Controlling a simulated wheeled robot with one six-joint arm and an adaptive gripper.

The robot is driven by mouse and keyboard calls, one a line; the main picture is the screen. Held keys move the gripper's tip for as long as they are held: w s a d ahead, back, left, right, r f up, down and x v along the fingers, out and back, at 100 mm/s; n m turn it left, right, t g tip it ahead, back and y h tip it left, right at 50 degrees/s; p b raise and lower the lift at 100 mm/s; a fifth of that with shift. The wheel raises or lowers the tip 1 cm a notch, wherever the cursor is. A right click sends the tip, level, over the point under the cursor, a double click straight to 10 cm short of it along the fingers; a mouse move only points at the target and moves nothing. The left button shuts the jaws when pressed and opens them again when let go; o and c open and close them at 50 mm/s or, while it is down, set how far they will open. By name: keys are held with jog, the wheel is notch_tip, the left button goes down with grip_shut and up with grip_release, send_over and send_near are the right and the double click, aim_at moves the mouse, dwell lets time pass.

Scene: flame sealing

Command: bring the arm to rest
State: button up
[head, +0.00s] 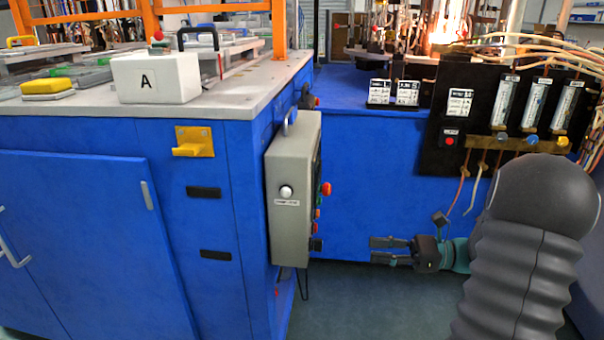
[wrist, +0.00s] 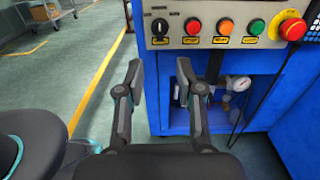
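My gripper (head: 378,250) is in the lower middle of the head view, in front of the blue cabinet side and above the floor, with its fingers pointing left. In the wrist view my gripper (wrist: 160,80) has its two fingers apart with nothing between them. It is open and touches nothing that I can see. My dark arm fills the lower right of the head view.
A grey control box (head: 292,190) hangs on the blue bench left of my gripper. The wrist view shows a button panel (wrist: 225,25) with a red emergency stop (wrist: 293,28) ahead. A flowmeter board (head: 500,115) stands above my gripper. Green floor (head: 350,300) below is clear.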

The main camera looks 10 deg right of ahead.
jog(key=s+a+f+n+g+h, duration=0.3)
jog(key=s+f+n+g+h, duration=0.3)
jog(key=s+f+n+h, duration=0.35)
jog(key=s+a+r+n+t+h, duration=0.3)
jog(key=s+a+r+n+h, duration=0.1)
jog(key=r+n, duration=0.2)
jog(key=s+a+r+n+t+h, duration=0.3)
jog(key=s+a+r+n, duration=0.2)
jog(key=r, duration=0.3)
jog(key=shift+s+n+h, duration=0.25)
jog(key=shift+n+h, duration=0.1)
jog(key=shift+n, duration=0.2)
jog(key=shift+r, duration=0.1)
